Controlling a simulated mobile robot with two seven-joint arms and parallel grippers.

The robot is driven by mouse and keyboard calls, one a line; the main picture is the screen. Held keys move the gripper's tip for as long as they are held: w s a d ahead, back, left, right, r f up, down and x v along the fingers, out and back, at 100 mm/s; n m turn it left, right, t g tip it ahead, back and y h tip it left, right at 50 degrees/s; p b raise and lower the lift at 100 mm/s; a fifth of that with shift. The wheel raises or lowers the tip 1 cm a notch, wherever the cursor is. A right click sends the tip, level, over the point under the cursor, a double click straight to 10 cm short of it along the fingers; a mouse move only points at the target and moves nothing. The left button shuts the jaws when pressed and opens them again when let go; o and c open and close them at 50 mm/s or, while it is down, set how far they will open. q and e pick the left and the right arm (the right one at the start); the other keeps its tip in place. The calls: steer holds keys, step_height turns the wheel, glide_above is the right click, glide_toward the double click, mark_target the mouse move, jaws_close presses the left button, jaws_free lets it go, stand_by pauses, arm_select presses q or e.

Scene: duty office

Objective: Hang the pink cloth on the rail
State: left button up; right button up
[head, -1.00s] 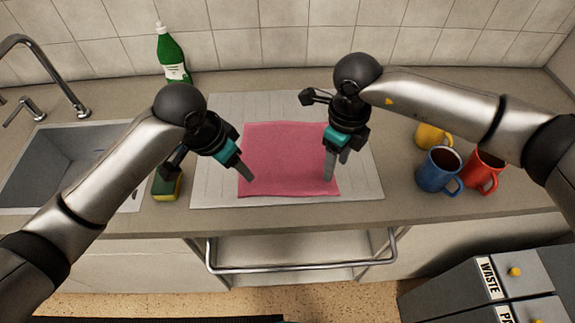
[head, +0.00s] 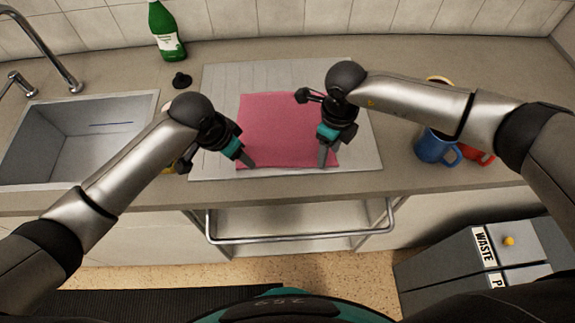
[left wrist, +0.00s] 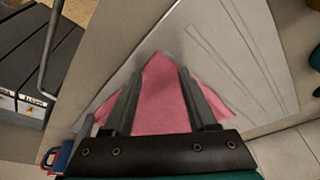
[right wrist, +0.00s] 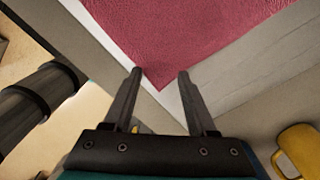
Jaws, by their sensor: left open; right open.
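The pink cloth (head: 275,130) lies flat on the ribbed white drainboard on the counter. The metal rail (head: 300,241) runs along the counter front below it and is bare. My left gripper (head: 249,162) is open over the cloth's near left corner. In the left wrist view the cloth (left wrist: 160,108) shows between and beyond its fingers (left wrist: 159,74). My right gripper (head: 325,158) is open at the near right corner. In the right wrist view the cloth's corner (right wrist: 165,72) points between its fingertips (right wrist: 160,73). Neither gripper visibly holds the cloth.
A sink (head: 85,140) with a tap is at left. A green bottle (head: 166,35) and a black stopper (head: 181,80) stand behind. Blue (head: 435,147), red (head: 477,155) and yellow mugs are at right, partly behind my right arm. Grey waste bins (head: 450,268) stand below right.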

arm_select(q)
steer(key=shift+f, duration=0.4)
arm_select(e)
steer(key=shift+f, duration=0.2)
arm_select(q)
steer(key=shift+c, duration=0.5)
arm_select(e)
steer(key=shift+c, duration=0.5)
arm_select(q)
steer(key=shift+s, duration=0.1)
jaws_close()
arm_select(e)
steer(key=shift+s+d+f, duration=0.1)
jaws_close()
arm_select(q)
steer(key=shift+a+f, duration=0.1)
steer(key=shift+r, duration=0.2)
arm_select(e)
steer(key=shift+r, duration=0.2)
